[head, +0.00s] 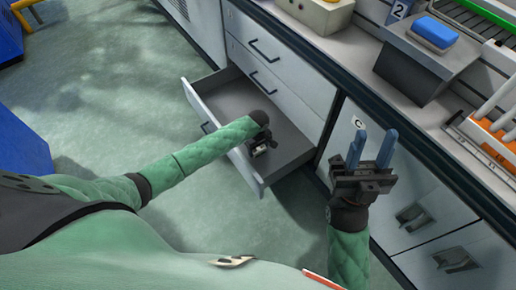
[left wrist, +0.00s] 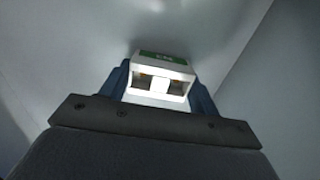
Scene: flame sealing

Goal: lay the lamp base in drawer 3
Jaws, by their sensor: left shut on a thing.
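A drawer (head: 236,98) stands pulled open below two shut drawers; no number can be read on it. My left gripper (head: 262,146) reaches down into the open drawer, near its front. In the left wrist view the blue fingers are shut on a white, boxy lamp base (left wrist: 160,78) with a green label and two dark openings. Grey drawer surfaces lie around and behind it. Whether the base touches the drawer floor I cannot tell. In the head view my wrist and gripper mostly hide it. My right gripper (head: 373,148) is open and empty, by the cabinet door marked C.
The bench top above carries a blue block (head: 434,32) on a grey stand marked 2, a beige box (head: 315,12), and an orange and white rack (head: 495,130). Two shut drawers (head: 275,60) lie above the open one.

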